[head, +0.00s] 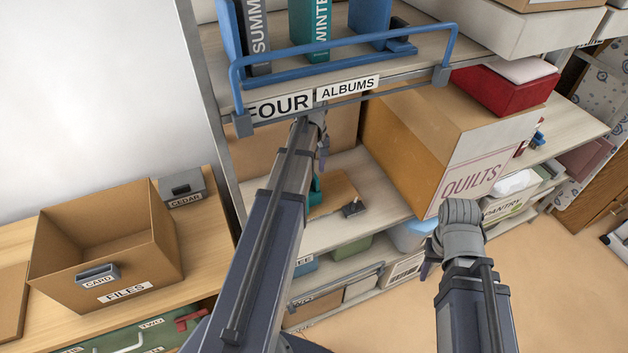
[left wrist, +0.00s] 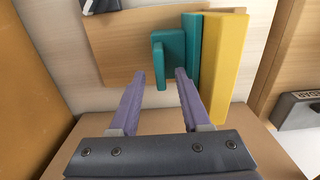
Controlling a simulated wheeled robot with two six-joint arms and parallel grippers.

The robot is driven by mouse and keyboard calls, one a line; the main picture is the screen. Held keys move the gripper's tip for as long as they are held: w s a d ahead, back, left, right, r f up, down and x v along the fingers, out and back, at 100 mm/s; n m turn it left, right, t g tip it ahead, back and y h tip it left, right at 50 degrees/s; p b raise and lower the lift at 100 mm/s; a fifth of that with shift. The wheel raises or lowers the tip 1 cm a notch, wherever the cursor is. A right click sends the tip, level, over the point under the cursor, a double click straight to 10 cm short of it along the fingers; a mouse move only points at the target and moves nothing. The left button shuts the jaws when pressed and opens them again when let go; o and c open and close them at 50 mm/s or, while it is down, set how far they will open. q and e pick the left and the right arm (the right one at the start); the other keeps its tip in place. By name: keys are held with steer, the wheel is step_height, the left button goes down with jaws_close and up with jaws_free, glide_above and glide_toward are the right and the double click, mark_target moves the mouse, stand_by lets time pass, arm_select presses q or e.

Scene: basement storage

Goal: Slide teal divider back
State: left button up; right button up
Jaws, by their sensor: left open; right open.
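In the left wrist view, the teal divider (left wrist: 173,45) shows an upright teal bar on a wooden board (left wrist: 118,48). My left gripper (left wrist: 159,78) is open, with one fingertip to each side of the lower end of that bar. Gaps show on both sides, and the fingers are not closed on it. A taller teal piece and a yellow piece (left wrist: 227,72) stand just right of the fingers. In the head view a bit of teal (head: 314,192) shows beside my left arm, which hides most of that spot. My right gripper (head: 429,264) is low at the right, away from the divider.
The shelf above, with its blue rail (head: 345,42) and albums (head: 309,25), overhangs my left arm. A large quilts box (head: 420,135) stands right of it. A small dark block (head: 353,209) sits on the middle shelf. A files box (head: 105,235) stands at left.

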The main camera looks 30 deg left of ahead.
arm_select(q)
step_height(320, 180, down, 3)
steer(key=shift+f+b, duration=0.2)
steer(key=shift+b, duration=0.95)
arm_select(e)
step_height(320, 180, down, 3)
steer(key=shift+f, duration=0.15)
arm_select(q)
steer(key=shift+r, duration=0.1)
jaws_close()
